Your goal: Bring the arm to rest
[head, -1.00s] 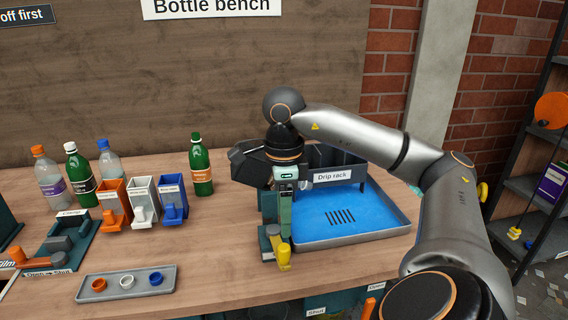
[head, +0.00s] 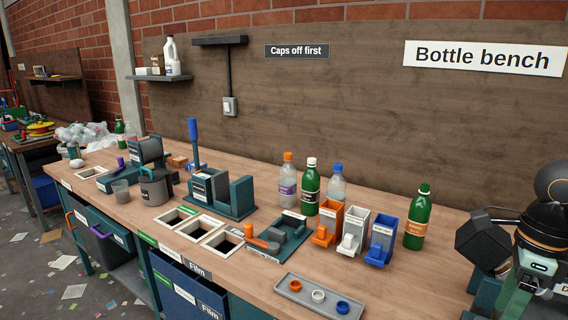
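My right arm shows only at the right edge of the head view, as a dark wrist and part of a rounded grey link. My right gripper (head: 530,278) hangs below the wrist, over the right part of the bench (head: 225,285). Its fingertips are cut off or hard to make out, so I cannot tell whether it is open or shut. No held object can be made out. It is to the right of the green bottle (head: 417,218), apart from it. My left gripper is not in view.
Orange, white and blue holders (head: 354,232) stand before several bottles. A grey tray (head: 285,283) with three caps lies at the front. A clamp fixture (head: 285,236), bench openings (head: 222,242) and a blue-handled press (head: 222,190) are further left.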

